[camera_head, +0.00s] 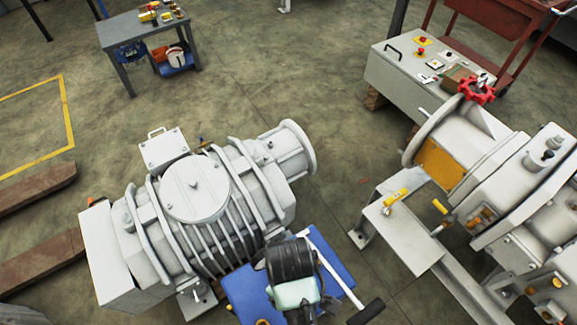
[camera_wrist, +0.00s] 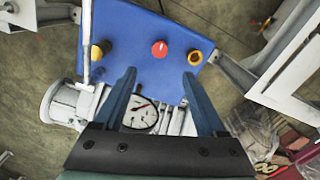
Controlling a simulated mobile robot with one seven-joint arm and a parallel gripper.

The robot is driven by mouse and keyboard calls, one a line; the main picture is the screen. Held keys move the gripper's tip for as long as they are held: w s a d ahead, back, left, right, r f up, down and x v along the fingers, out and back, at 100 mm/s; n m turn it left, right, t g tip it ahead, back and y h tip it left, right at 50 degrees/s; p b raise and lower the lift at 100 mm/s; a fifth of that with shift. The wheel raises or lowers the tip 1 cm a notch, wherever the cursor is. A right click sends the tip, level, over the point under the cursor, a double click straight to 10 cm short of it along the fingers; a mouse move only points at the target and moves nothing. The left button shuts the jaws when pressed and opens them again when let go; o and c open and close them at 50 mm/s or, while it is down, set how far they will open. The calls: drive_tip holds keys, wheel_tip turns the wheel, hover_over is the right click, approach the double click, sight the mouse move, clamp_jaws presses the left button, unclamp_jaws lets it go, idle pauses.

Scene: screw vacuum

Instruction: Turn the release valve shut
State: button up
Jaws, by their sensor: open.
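My gripper (camera_wrist: 159,76) is open and empty in the wrist view, its two blue-grey fingers spread above a blue panel (camera_wrist: 150,30). A red knob (camera_wrist: 159,49) with a pale mark shows just beyond and between the fingertips. I cannot tell which part is the release valve. In the head view the blue panel (camera_head: 244,292) is partly hidden by my arm. A red handwheel (camera_head: 476,88) sits on the grey machine at right.
A white dial gauge (camera_wrist: 140,114) shows between the fingers. A grey rod (camera_wrist: 87,42) rises beside the panel's left edge. In the head view a ribbed grey pump (camera_head: 195,190) stands left of the panel, and yellow-handled parts (camera_head: 396,198) sit on a grey bench.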

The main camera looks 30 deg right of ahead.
wheel_tip(320, 180, down, 12)
drive_tip(key=shift+f+b, duration=0.2)
drive_tip(key=shift+b, duration=0.8)
clamp_jaws()
